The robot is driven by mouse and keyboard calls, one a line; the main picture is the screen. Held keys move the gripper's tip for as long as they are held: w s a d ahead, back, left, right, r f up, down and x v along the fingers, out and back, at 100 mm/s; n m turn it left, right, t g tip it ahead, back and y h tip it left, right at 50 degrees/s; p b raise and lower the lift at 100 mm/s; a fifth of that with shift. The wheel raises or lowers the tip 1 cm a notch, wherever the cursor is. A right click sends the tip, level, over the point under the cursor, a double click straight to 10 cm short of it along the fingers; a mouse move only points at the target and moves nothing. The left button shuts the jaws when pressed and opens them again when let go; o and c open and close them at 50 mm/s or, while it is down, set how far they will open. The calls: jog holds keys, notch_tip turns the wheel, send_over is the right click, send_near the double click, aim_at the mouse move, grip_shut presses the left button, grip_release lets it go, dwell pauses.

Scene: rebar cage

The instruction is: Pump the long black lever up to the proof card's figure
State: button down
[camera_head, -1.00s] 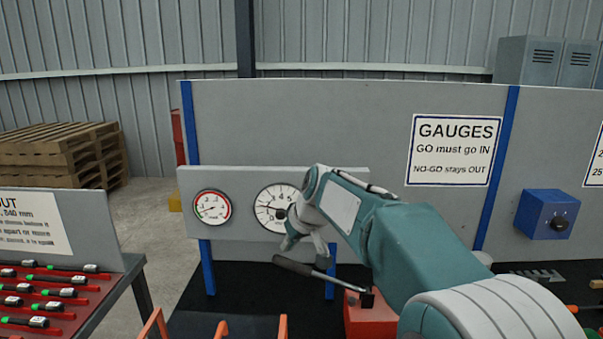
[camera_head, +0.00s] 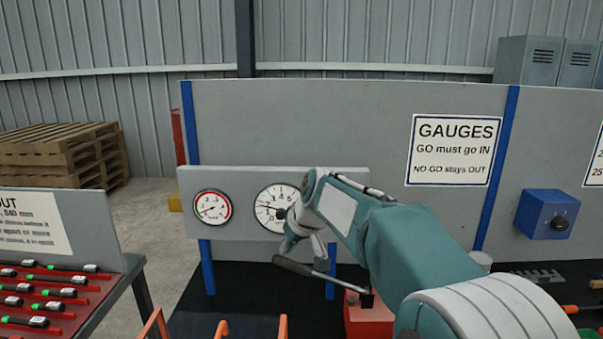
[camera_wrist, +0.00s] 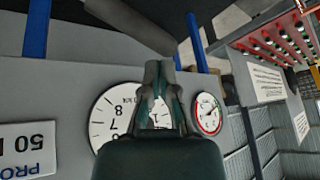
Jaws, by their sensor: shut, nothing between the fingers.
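The long black lever (camera_head: 292,266) slants from its grip at left down to the red pump (camera_head: 370,318) on the dark bench. In the wrist view the lever (camera_wrist: 130,24) crosses the top, just beyond the fingertips. My gripper (camera_head: 288,248) is shut and empty, just above the lever's grip; contact cannot be told. It also shows in the wrist view (camera_wrist: 160,66). The large white gauge (camera_head: 266,213) stands behind it, partly hidden; its needle is hard to read. The proof card (camera_wrist: 28,150) is cut off in the wrist view, showing "50".
A small red-rimmed gauge (camera_head: 212,207) sits left on the same grey panel (camera_head: 240,176). Orange prongs (camera_head: 222,328) rise at the front. A red tool table (camera_head: 60,310) stands left. A blue box with a knob (camera_head: 546,214) hangs right.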

aim_at(279, 263)
dwell(0.6)
jog(key=shift+a+f, duration=0.25)
jog(key=shift+f, duration=0.4)
jog(key=shift+a+f, duration=0.3)
jog(key=shift+f, duration=0.45)
jog(key=shift+a+f, duration=0.3)
jog(key=shift+f, duration=0.25)
